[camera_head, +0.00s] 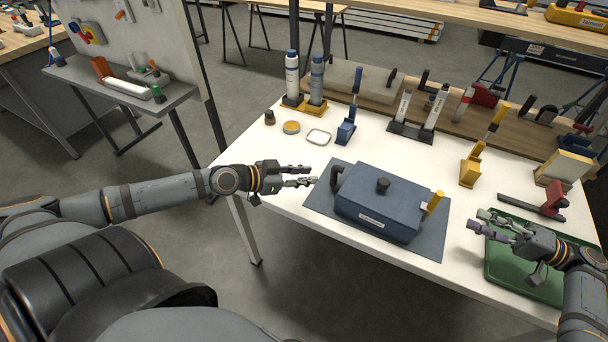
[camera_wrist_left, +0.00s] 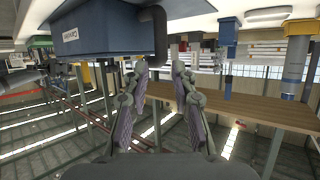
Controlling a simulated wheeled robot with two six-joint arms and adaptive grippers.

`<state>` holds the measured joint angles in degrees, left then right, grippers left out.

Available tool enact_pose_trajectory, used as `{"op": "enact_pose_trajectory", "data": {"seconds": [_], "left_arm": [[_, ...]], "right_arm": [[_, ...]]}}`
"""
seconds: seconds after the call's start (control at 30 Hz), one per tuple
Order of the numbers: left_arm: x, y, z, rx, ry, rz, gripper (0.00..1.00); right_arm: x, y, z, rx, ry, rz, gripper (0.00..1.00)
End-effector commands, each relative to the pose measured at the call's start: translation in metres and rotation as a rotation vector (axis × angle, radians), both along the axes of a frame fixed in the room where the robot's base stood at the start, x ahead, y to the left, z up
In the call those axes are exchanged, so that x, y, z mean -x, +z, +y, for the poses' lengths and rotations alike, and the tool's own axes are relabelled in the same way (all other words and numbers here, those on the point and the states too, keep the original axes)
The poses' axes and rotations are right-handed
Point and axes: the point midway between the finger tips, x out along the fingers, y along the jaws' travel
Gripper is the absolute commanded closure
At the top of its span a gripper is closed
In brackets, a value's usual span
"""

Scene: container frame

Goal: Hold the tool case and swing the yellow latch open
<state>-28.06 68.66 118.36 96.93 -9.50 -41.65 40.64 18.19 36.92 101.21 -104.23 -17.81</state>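The blue tool case (camera_head: 380,203) sits closed on a grey mat (camera_head: 322,207) on the white table, with a dark knob on its lid and a black handle (camera_head: 337,177) at its left end. The yellow latch (camera_head: 435,201) stands tilted upward at the case's right end. My left gripper (camera_head: 311,175) is open and empty, just left of the handle and apart from it. In the left wrist view the case (camera_wrist_left: 100,28) and handle (camera_wrist_left: 159,35) show beyond the open fingers (camera_wrist_left: 160,75). My right gripper (camera_head: 475,221) is open and empty, right of the latch.
A green tray (camera_head: 493,262) lies under my right gripper. A red-handled tool (camera_head: 552,203) and a yellow-handled tool (camera_head: 470,172) stand behind it. Bottles (camera_head: 292,75), a blue tool (camera_head: 346,130) and a small ring dish (camera_head: 319,137) stand farther back.

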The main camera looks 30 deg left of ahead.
Motion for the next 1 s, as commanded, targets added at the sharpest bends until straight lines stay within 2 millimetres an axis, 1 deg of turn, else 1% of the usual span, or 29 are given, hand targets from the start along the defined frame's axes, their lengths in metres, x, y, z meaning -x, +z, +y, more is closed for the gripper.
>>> {"op": "enact_pose_trajectory", "data": {"seconds": [0.2, 0.33, 0.47, 0.57, 0.87, 1.0], "left_arm": [[-0.002, 0.000, -0.001, 0.004, 0.000, -0.004, 0.74], [-0.009, -0.002, -0.004, 0.008, 0.002, -0.012, 0.74], [-0.018, -0.007, -0.011, 0.009, 0.003, -0.008, 0.74], [-0.028, -0.012, -0.016, 0.008, 0.008, -0.004, 0.74], [-0.062, -0.029, -0.041, 0.008, 0.003, -0.002, 0.74], [-0.075, -0.037, -0.048, 0.004, 0.004, -0.001, 0.74]], "right_arm": [[0.000, 0.000, 0.000, 0.000, 0.000, 0.000, 0.62], [0.000, 0.000, 0.000, 0.000, 0.000, 0.000, 0.62], [0.000, 0.000, 0.000, 0.000, 0.000, 0.000, 0.62], [0.000, 0.000, 0.000, 0.000, 0.000, 0.000, 0.62], [0.000, 0.000, 0.000, 0.000, 0.000, 0.000, 0.62], [0.000, 0.000, 0.000, 0.000, 0.000, 0.000, 0.62]]}}
